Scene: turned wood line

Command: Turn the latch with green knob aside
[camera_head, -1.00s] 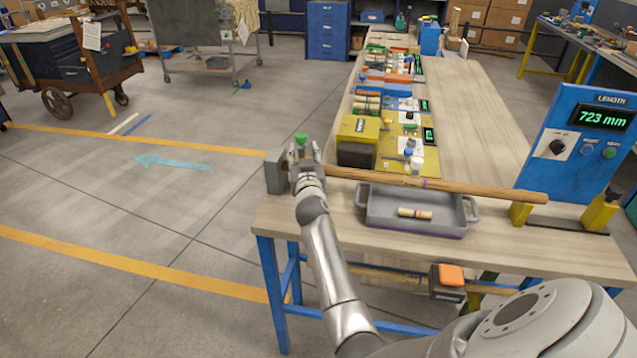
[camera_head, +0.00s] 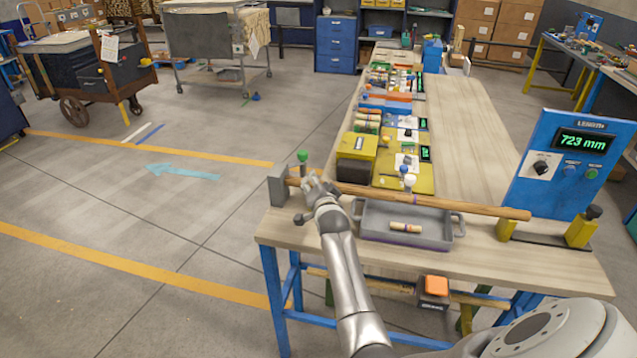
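The latch's green knob (camera_head: 302,155) stands upright on a short stem, just right of the top of the grey end block (camera_head: 277,186) at the table's front left corner. A long wooden rod (camera_head: 430,200) runs right from beside this block, above a grey tray. My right gripper (camera_head: 312,186) is at the rod's left end, just right of and below the green knob, and seems apart from it. Its fingers are small and partly hidden, so I cannot tell whether they are open or touching the rod. The latch's lower part is hidden. My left gripper is not in view.
The grey tray (camera_head: 370,232) holds a short turned piece (camera_head: 406,227). A yellow box (camera_head: 356,157) stands behind the rod. A blue length gauge (camera_head: 538,172) reading 723 mm stands at the right. The tabletop right of the fixtures (camera_head: 465,140) is clear.

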